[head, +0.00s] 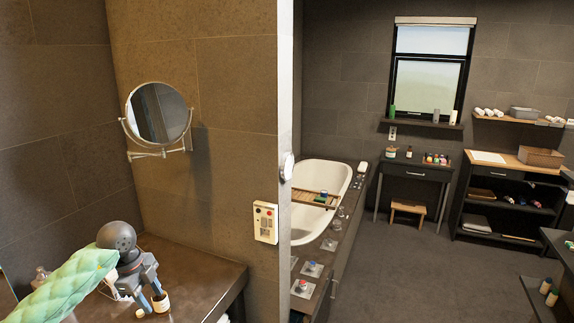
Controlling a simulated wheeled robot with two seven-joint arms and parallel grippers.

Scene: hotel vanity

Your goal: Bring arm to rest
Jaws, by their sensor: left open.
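My left arm, in a green quilted sleeve, comes in from the lower left of the head view. Its dark left gripper (150,297) is open and points down over the dark vanity counter (205,283). A small dark bottle with a pale label (161,303) stands at the fingertips; I cannot tell whether they touch it. My right gripper is not in view.
A round mirror (158,113) is fixed to the tiled wall above the counter. A clear bottle (40,277) stands behind my sleeve. The counter's right part is bare. Beyond the wall's edge are a bathtub (311,224), a dark table (413,171) and open floor.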

